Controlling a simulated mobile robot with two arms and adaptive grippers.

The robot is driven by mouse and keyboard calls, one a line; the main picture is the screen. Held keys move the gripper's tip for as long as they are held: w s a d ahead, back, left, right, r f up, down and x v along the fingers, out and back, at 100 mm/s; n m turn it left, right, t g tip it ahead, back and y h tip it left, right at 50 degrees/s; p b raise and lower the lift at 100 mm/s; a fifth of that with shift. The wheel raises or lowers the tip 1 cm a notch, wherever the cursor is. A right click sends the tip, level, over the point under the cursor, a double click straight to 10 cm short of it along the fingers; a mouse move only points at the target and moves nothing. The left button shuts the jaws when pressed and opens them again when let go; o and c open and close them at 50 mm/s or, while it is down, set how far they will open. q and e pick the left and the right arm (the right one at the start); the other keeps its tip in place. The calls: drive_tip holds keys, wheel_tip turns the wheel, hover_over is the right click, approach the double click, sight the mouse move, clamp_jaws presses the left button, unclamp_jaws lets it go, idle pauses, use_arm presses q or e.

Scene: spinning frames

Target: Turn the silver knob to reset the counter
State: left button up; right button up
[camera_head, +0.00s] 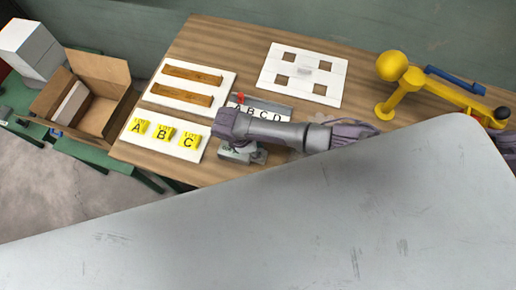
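My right arm comes in from the right, low over the wooden table (220,42). Its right gripper (241,155) points down at the front of the table, beside the lettered A B C D board (270,104). Its fingers are too small and too covered by the wrist to show whether they are open or shut. A red part (240,97) shows at the board's left end. I cannot make out the silver knob or the counter for certain; the arm covers part of this area. My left gripper is not in view.
A white card (163,134) with yellow A, B, C labels and a white board with brown strips (187,98) lie left. A white panel with square cutouts (331,82) lies behind. A yellow stand (409,91) is right. An open cardboard box (103,74) stands left of the table.

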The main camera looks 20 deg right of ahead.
clamp_jaws()
drive_tip(key=m, duration=0.2)
drive_tip(key=m+g, duration=0.1)
drive_tip(key=m, duration=0.1)
drive_tip(key=shift+w+g+y+p, duration=0.1)
drive_tip(key=shift+g+y+p, duration=0.2)
drive_tip(key=shift+y+p, duration=0.1)
drive_tip(key=m+g+y, duration=0.1)
drive_tip(key=m, duration=0.3)
drive_tip(key=shift+w+d, duration=0.1)
drive_tip(key=shift+d+m+g+y, duration=0.1)
drive_tip(key=shift+m+g+y, duration=0.4)
drive_tip(key=shift+m, duration=1.3)
drive_tip(key=shift+w, duration=0.1)
drive_tip(key=o, duration=0.9)
unclamp_jaws()
drive_tip(key=shift+c, duration=0.2)
